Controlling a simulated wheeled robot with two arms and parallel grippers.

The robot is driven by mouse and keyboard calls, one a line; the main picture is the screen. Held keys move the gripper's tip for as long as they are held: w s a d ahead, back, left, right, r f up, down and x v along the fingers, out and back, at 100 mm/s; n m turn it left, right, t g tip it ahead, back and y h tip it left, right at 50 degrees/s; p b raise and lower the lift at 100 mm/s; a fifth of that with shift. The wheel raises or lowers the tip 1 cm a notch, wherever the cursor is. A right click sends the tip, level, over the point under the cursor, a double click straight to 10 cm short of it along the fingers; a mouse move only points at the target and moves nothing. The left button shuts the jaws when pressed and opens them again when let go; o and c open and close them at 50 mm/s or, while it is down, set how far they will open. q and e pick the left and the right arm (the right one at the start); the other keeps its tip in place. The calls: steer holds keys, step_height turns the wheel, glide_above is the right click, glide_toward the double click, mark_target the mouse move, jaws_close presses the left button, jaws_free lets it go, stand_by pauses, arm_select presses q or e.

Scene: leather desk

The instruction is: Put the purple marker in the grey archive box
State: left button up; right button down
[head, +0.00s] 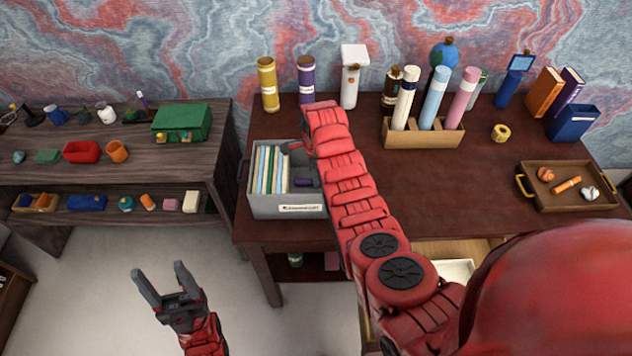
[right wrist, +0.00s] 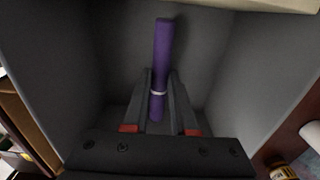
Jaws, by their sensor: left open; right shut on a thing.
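The grey archive box (head: 286,207) stands at the left end of the dark red desk, with upright folders (head: 268,168) in its left part. The purple marker (right wrist: 162,52) is between the fingers of my right gripper (right wrist: 160,77), which is shut on it. In the right wrist view the marker has a pale band and grey box walls surround it. A bit of it shows inside the box in the head view (head: 303,183). My right arm hides most of that gripper in the head view. My left gripper (head: 160,268) is open and empty over the floor.
Yellow (head: 268,84) and purple (head: 306,80) bottles and a white one stand behind the box. A wooden holder (head: 424,134) with tubes is right of it. A brown tray (head: 570,187) lies far right. Shelves (head: 110,160) stand left.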

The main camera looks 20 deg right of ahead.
steer(key=shift+f, duration=1.5)
steer(key=shift+f, duration=0.1)
steer(key=shift+f, duration=0.1)
steer(key=c, duration=0.7)
jaws_free()
